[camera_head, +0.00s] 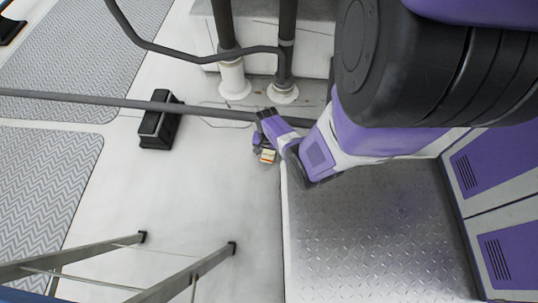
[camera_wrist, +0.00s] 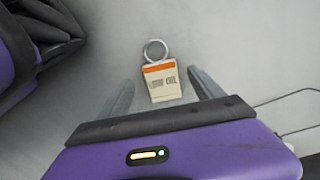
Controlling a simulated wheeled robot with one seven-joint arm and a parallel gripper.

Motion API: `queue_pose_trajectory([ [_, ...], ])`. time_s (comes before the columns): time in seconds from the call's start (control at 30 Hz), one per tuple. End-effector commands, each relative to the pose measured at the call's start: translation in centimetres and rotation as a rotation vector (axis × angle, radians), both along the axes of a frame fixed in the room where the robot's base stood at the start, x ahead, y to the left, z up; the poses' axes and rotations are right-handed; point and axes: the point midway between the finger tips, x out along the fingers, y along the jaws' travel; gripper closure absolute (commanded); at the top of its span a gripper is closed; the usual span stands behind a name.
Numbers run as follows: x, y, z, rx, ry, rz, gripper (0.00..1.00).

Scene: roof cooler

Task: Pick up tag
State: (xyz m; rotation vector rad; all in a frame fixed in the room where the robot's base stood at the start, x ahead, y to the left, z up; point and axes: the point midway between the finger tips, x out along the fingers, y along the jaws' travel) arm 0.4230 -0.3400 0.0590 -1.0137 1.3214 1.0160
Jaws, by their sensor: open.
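The tag (camera_wrist: 163,88) is a small cream card with an orange band, dark lettering and a metal ring at its top. In the wrist view it lies between the two grey fingers of my gripper (camera_wrist: 160,77), with a visible gap on each side. My gripper is open. In the head view the tag (camera_head: 268,156) shows small beside my gripper (camera_head: 262,147), over the pale roof just left of the metal plate's edge. I cannot tell the height of the fingers above the surface.
A diamond-plate metal platform (camera_head: 375,235) lies to the right, with purple and grey cabinets (camera_head: 505,170) beyond. A pipe (camera_head: 70,96) runs across on a black support block (camera_head: 160,122). Ladder rails (camera_head: 190,275) stand at lower left. Pale roof (camera_head: 215,195) between is clear.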

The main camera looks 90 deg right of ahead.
Motion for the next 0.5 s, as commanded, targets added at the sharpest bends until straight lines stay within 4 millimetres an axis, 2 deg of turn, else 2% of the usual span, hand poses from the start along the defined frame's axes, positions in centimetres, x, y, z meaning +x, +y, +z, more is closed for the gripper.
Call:
queue_pose_trajectory([
  [0.03,0.1,-0.1,-1.2,-0.001,0.000,0.000,0.24],
  [0.2,0.1,-0.1,-2.5,-0.001,-0.001,0.000,0.24],
  [0.5,0.1,-0.1,-2.6,-0.001,-0.001,-0.001,0.24],
])
